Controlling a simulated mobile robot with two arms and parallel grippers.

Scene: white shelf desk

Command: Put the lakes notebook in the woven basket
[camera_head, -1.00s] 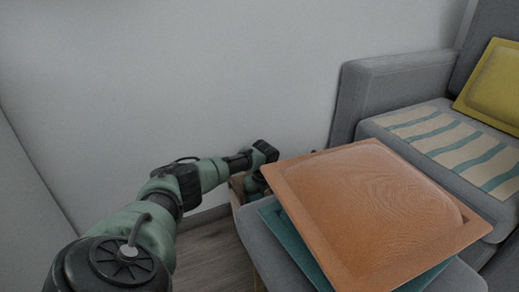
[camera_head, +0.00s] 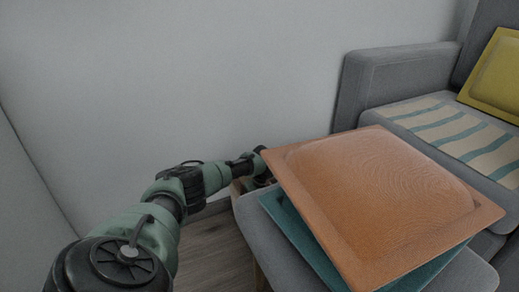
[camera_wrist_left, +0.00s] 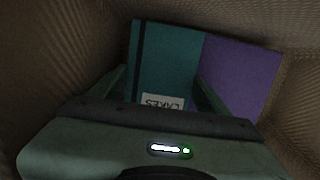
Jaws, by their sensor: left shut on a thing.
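The lakes notebook (camera_wrist_left: 165,62) is teal with a dark band and a white label reading LAKES, upside down in the left wrist view. My left gripper (camera_wrist_left: 160,92) is shut on it, one finger on each side. Brown woven walls of the basket (camera_wrist_left: 55,50) surround the notebook and gripper in that view. In the head view only a small brown bit of the basket (camera_head: 236,189) shows beside my left wrist. The notebook is hidden there, and my left gripper's fingers are not visible. My right gripper is in neither view.
A purple flat thing (camera_wrist_left: 238,75) lies beside the notebook inside the basket. A grey padded seat (camera_head: 262,232) bears an orange cushion (camera_head: 380,190) over a teal one (camera_head: 300,235), right of my arm. A grey sofa (camera_head: 400,75) stands behind; a wall is at the back.

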